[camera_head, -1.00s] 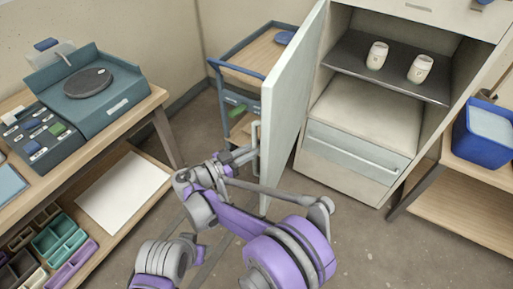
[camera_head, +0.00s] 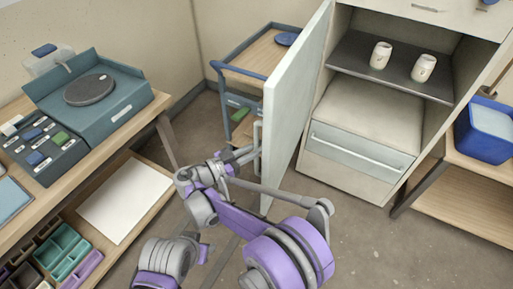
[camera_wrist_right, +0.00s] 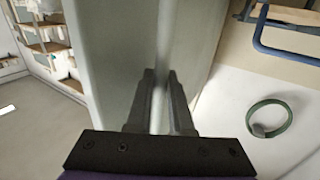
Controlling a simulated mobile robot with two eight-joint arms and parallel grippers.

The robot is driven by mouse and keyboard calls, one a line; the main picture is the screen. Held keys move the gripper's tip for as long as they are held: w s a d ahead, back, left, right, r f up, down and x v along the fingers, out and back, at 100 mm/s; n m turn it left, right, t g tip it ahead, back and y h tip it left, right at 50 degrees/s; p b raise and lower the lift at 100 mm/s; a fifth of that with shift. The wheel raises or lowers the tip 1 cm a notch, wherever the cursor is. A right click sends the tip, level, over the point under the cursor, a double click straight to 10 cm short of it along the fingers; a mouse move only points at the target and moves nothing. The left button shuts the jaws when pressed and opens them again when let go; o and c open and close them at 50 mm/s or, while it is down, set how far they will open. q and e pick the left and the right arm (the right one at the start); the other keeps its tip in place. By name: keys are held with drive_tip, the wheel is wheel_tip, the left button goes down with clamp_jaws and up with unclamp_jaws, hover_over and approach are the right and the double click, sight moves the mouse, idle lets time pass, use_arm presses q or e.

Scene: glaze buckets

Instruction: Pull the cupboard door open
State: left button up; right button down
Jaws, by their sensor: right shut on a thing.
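The cupboard door (camera_head: 298,95) is a pale grey-green panel standing wide open, swung out to the left of the cupboard (camera_head: 358,165). Its light handle (camera_head: 257,135) is on the door's left face, partly hidden by my gripper. My right gripper (camera_head: 250,153) is at this handle and shut on it, with my purple and grey arm reaching up from the lower right. In the right wrist view, the two dark fingers (camera_wrist_right: 162,85) close around the pale upright handle bar (camera_wrist_right: 166,45) in front of the door face (camera_wrist_right: 112,60). My left gripper is not in view.
Two pale cups (camera_head: 380,55) (camera_head: 423,68) stand on the dark shelf inside the cupboard. A blue-railed cart (camera_head: 228,72) stands close behind the door. A workbench (camera_head: 140,118) is at left, and a blue bin (camera_head: 483,130) stands on a side table at right. Floor shows in front.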

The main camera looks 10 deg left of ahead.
drive_tip(key=c, duration=0.8)
unclamp_jaws()
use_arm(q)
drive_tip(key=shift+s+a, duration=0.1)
